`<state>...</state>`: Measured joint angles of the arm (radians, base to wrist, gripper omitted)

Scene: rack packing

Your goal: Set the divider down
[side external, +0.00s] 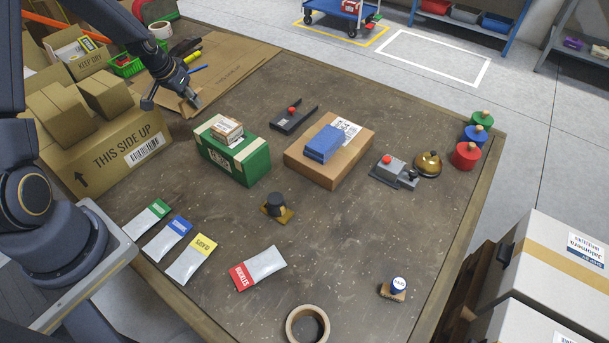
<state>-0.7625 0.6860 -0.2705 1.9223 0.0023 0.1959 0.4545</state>
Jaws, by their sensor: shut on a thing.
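My gripper (174,103) is at the upper left of the side external view, over the left part of a flat brown cardboard sheet (245,58), which looks like the divider. The sheet has faint print and lies flat or nearly flat at the table's back left edge. My gripper is shut on cardboard at the sheet's near left side. The fingers and wrist hide part of the grip. I cannot tell whether the sheet fully rests on the table.
A "THIS SIDE UP" carton (122,155) stands left of my gripper. A green box (235,160) and a brown parcel (328,158) with a blue pack on top stand mid-table. Several labelled pouches (258,268) lie in front. The table's right front (400,240) is mostly clear.

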